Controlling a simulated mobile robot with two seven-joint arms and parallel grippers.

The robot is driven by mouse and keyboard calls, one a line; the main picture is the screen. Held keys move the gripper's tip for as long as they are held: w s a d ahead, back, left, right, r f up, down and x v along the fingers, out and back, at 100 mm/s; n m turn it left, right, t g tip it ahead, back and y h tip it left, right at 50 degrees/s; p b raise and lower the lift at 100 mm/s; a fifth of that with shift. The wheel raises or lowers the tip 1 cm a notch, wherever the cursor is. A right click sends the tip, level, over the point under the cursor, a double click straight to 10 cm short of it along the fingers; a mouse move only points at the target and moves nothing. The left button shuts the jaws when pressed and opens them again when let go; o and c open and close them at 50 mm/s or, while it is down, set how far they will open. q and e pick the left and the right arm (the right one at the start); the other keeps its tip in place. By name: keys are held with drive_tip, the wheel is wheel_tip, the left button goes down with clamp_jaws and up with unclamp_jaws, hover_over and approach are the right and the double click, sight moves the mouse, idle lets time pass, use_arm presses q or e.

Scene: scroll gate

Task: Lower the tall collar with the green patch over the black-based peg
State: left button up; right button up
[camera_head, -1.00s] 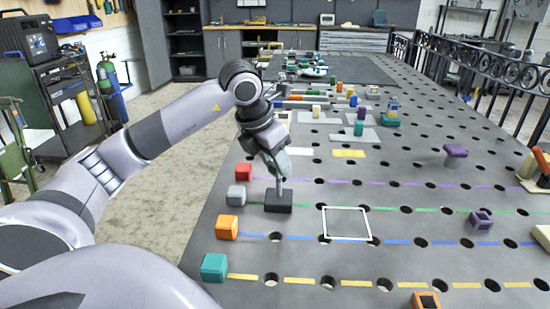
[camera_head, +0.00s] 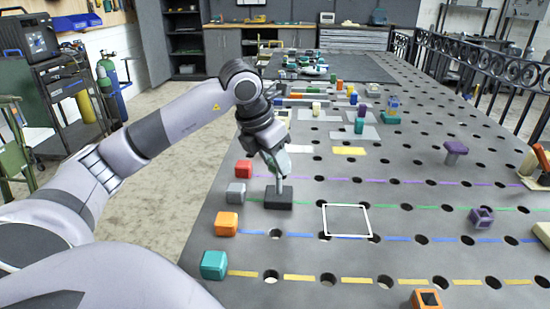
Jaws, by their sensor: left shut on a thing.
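The black-based peg stands on the table left of centre: its black block base (camera_head: 279,199) is clear and a thin grey post (camera_head: 280,185) rises from it. My left gripper (camera_head: 276,163) is directly above the post, pointing down, and shut on a small pale grey-green piece (camera_head: 284,164). This piece seems to be the collar with the green patch, but the fingers hide much of it. Its lower end is close to the post's top. I cannot tell whether it is around the post or just above it. My right gripper is not in view.
Red (camera_head: 244,169), grey (camera_head: 236,193), orange (camera_head: 227,223) and teal (camera_head: 214,265) blocks line the table's left edge. A white square outline (camera_head: 347,206) lies right of the peg. A purple knob-topped piece (camera_head: 455,149) and a hollow purple cube (camera_head: 482,216) stand farther right.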

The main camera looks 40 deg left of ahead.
use_arm(q)
drive_tip(key=shift+f+b, duration=1.1)
drive_tip(key=shift+f, duration=0.35)
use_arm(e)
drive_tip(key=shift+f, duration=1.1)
use_arm(q)
drive_tip(key=o, duration=1.3)
drive_tip(key=shift+c, duration=0.2)
drive_tip(key=shift+s+r, duration=0.1)
drive_tip(key=shift+r, duration=0.25)
drive_tip(key=v, duration=0.5)
drive_tip(key=shift+r, duration=0.3)
drive_tip(key=shift+s+r, duration=0.3)
drive_tip(key=shift+r, duration=0.05)
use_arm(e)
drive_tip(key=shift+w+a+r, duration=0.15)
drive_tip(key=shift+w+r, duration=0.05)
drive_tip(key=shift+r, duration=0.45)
